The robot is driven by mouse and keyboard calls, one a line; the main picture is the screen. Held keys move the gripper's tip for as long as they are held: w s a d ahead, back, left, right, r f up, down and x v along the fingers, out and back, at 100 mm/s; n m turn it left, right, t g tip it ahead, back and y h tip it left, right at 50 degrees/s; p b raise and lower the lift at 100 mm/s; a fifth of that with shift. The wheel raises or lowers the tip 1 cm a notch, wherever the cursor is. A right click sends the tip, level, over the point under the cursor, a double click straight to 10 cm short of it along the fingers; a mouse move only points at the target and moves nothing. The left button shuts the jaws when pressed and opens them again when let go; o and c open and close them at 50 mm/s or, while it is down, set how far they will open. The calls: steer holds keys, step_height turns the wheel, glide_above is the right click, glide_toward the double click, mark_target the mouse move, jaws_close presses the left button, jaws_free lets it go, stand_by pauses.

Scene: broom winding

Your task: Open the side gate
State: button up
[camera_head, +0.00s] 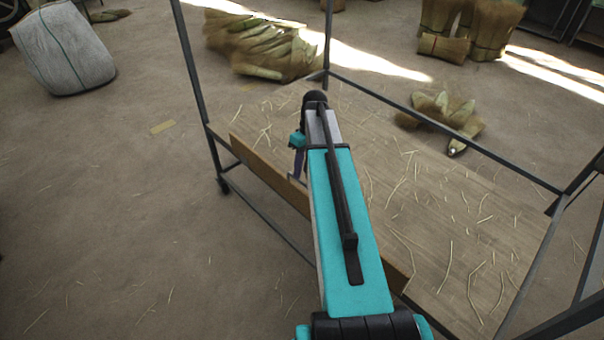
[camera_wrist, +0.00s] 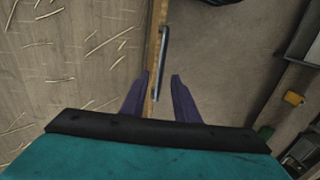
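The side gate (camera_head: 262,172) is a long wooden board standing upright along the near left side of a metal-framed wooden platform. My arm hides its middle part. In the wrist view the gate's top edge (camera_wrist: 157,38) runs up the picture, with a dark thin bar (camera_wrist: 164,50) along its right side. My gripper (camera_wrist: 159,84) is open, its purple fingers apart on either side of the gate's edge and bar. I cannot tell whether either finger touches them. In the head view only a bit of a purple finger (camera_head: 298,166) shows, beside the gate.
The platform (camera_head: 400,185) has loose straw on it and grey posts and rails (camera_head: 196,75) around it. Bundles of broom fibre (camera_head: 262,45) lie behind it. A white sack (camera_head: 62,48) stands at the upper left. The floor left of the gate is clear.

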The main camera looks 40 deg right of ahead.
steer(key=shift+a+f, duration=0.15)
steer(key=shift+f, duration=0.6)
steer(key=shift+a+f, duration=0.15)
steer(key=shift+f, duration=0.6)
steer(key=shift+c, duration=0.3)
jaws_close()
